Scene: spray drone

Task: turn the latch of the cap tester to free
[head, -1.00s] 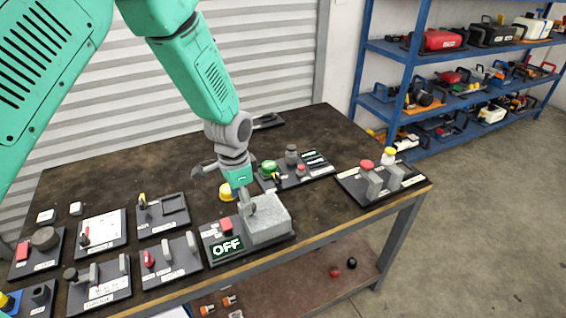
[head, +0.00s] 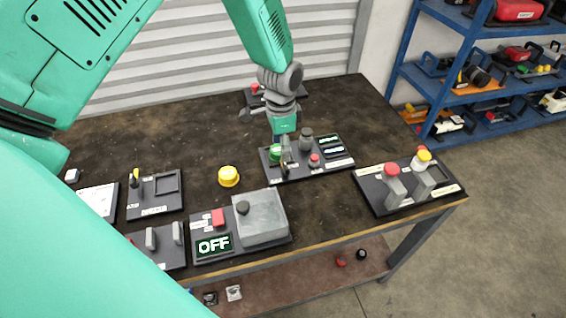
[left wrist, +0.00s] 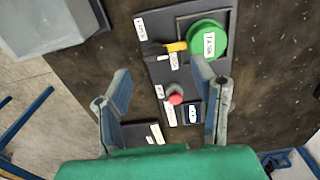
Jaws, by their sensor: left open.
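I take the cap tester (head: 300,172) to be the dark board with a green cap (head: 275,152) toward the back of the table. In the left wrist view the green cap (left wrist: 207,41) is labelled, with a yellow latch (left wrist: 177,46) beside it. A red button (left wrist: 175,98) and a small display (left wrist: 193,113) are on the same board. My left gripper (head: 287,158) is above the board, beside the green cap in the head view. Its fingers (left wrist: 161,82) are apart, with nothing held between them; the latch lies beyond the tips. My right gripper is not in view.
A board with an OFF display (head: 213,245) and a grey box (head: 262,218) is at the front. A loose yellow cap (head: 228,176) lies behind it. A board with red- and yellow-topped posts (head: 412,183) stands at the right. Bare table lies behind the yellow cap.

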